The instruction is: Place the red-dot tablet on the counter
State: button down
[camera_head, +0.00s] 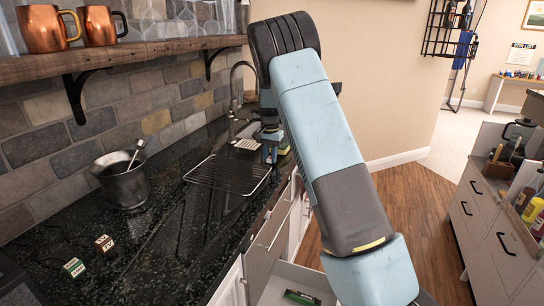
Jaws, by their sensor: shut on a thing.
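The counter (150,250) is a black speckled stone top along the left wall. My gripper (270,154) is at the far part of the counter, near the sink, pointing down and partly covered by my arm. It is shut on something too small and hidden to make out. I cannot pick out a red dot or a tablet in this view. A small yellow-green patch shows just right of my gripper, and I cannot tell what it is.
Two small labelled blocks, one green (74,267) and one brown (104,243), sit on the near counter. A metal bucket (123,186) and wire rack (228,172) stand behind. A faucet (236,85) rises beyond. An open drawer (280,286) juts below the edge. Bare counter lies between.

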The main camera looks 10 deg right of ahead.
aim_at(270, 158)
jog(key=c, duration=0.9)
grip_release()
jog(key=shift+c, duration=0.2)
jog(key=shift+r, duration=0.1)
notch_tip(270, 158, up, 11)
jog(key=s+d+r+n+t+y, duration=0.1)
jog(key=s+d+r+n+t, duration=0.1)
jog(key=s+r, duration=1)
jog(key=s+r+n, duration=0.1)
jog(key=s+r, duration=0.3)
jog(key=s, duration=0.9)
jog(key=s+f+n+t, duration=0.1)
jog(key=s+f+n, duration=0.1)
jog(key=s, duration=0.9)
jog(key=s+a+f+n+t+h, duration=0.1)
jog(key=s+f+n+t, duration=0.1)
jog(key=s, duration=1)
jog(key=shift+s+t, duration=0.25)
jog(key=shift+t, duration=0.05)
